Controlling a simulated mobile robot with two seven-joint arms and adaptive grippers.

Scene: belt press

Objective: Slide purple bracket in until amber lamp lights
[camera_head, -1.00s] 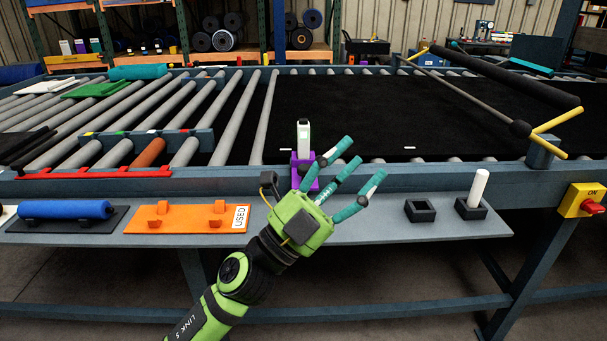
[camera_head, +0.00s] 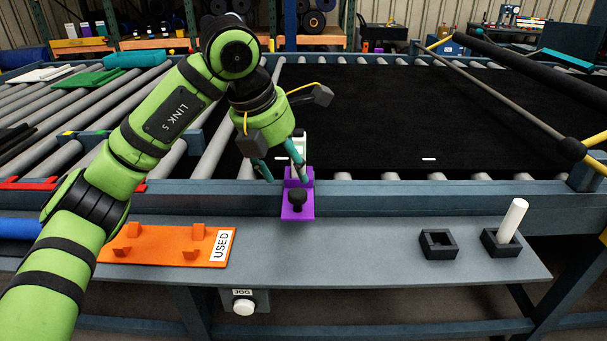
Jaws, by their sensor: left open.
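The purple bracket (camera_head: 297,210) sits on the front rail of the belt frame, with a black knob on its front plate. A white upright part (camera_head: 299,143) stands at its back, partly hidden by my fingers. My left gripper (camera_head: 279,172) points down from above, just behind and left of the bracket's front plate. Its teal fingers are spread, one left of the bracket and others in front of the white part. I cannot tell whether they touch it. I cannot make out an amber lamp. My right gripper is not in view.
An orange tray (camera_head: 165,246) marked USED lies on the grey shelf (camera_head: 340,255). Two black square holders stand at right, one empty (camera_head: 438,244), one with a white cylinder (camera_head: 512,220). A JOG button (camera_head: 243,307) sits below. The shelf's middle is clear.

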